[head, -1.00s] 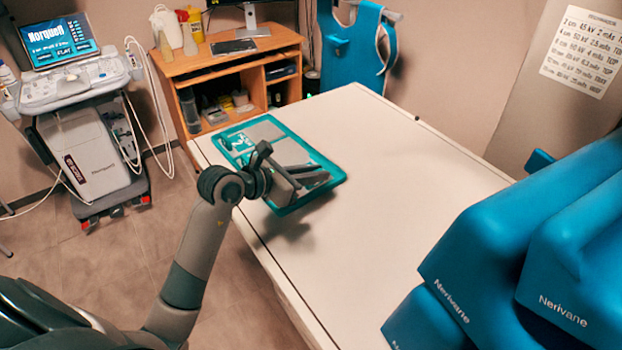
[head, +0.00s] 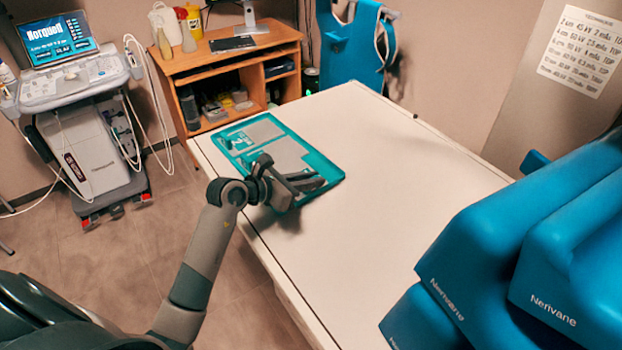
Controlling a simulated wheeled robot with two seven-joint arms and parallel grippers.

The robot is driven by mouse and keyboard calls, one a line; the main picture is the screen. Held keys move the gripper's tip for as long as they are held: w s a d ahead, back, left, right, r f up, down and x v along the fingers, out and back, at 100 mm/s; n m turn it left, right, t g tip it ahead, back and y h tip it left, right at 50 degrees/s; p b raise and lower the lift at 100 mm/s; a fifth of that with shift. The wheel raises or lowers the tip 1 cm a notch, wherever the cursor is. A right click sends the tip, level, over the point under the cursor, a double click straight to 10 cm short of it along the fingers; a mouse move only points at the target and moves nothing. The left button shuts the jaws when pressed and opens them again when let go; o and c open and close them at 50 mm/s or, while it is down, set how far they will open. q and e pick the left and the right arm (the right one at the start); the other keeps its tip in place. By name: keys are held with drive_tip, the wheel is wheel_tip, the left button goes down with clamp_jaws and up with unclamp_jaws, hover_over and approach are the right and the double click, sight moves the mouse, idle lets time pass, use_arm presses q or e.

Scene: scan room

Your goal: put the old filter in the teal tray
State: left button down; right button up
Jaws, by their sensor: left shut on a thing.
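The teal tray (head: 308,145) lies flat on the near-left part of the white table, with grey panels and a pale label inside its rim. My left gripper (head: 312,184) is over the near right end of the tray, its fingers pointing right. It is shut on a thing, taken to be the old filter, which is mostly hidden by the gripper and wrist. I cannot tell whether that thing touches the tray floor. My right gripper is not in view.
The white table (head: 400,190) is clear to the right of the tray. Blue padded blocks (head: 480,250) fill the lower right. A wooden desk (head: 230,65) stands behind the table's far left corner, and a wheeled scanner cart (head: 85,130) stands at left.

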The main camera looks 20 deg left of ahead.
use_arm(q)
drive_tip(key=shift+f, duration=0.25)
drive_tip(key=c, duration=1.8)
unclamp_jaws()
drive_tip(key=shift+o, duration=0.2)
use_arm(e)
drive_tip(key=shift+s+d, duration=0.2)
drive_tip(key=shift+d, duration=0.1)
